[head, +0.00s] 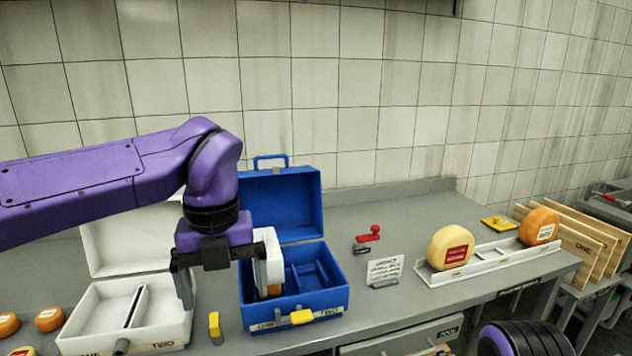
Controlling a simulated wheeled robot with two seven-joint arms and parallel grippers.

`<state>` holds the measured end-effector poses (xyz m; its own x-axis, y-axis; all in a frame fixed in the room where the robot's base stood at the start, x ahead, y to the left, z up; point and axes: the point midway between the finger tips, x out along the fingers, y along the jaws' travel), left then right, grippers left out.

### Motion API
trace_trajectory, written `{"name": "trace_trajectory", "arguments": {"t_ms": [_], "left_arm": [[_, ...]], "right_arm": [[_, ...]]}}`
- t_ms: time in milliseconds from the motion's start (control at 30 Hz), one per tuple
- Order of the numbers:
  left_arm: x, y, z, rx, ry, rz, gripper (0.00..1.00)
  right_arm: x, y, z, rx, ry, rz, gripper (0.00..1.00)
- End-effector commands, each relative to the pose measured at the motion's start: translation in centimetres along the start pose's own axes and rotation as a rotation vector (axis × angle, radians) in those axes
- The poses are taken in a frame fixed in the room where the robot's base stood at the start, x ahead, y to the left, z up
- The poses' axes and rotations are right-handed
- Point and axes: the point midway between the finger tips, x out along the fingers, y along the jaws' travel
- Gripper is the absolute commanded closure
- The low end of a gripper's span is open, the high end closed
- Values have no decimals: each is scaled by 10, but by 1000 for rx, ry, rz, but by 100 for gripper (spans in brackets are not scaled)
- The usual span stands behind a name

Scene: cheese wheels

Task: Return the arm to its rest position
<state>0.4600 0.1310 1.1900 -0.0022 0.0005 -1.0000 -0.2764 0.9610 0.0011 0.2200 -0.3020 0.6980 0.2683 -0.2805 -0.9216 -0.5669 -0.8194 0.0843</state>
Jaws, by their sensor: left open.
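My left arm (75,185) comes in from the left, and my left gripper (228,288) points down. It is open, with its fingers apart above the front of the white box (88,325) and the blue box (325,300). Nothing shows held between the fingers.
Both boxes have raised lids. A yellow cheese (450,248) and an orange cheese (539,227) stand on a white rack (490,262). A red-handled stamp (368,236) and a small sign (384,270) are right of the blue box. Small orange cheeses (49,319) lie far left.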

Motion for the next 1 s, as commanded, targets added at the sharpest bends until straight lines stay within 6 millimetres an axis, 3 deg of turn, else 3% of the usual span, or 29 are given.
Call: {"name": "trace_trajectory", "arguments": {"t_ms": [267,433,567,733,833,933,1000], "left_arm": [[35,8,15,41,-33,96,0],[70,19,28,98,-64,196,0],[110,33,41,177,-94,311,0],[178,62,56,374,-132,517,0],[236,88,60,598,-140,684,0],[309,121,50,979,-113,863,0],[359,142,30,1307,-71,943,0]], "right_arm": [[0,0,0,0,0,0,57],[0,0,0,0,0,0,57],[0,0,0,0,0,0,57],[0,0,0,0,0,0,57],[0,0,0,0,0,0,57],[0,0,0,0,0,0,57],[0,0,0,0,0,0,57]]}}
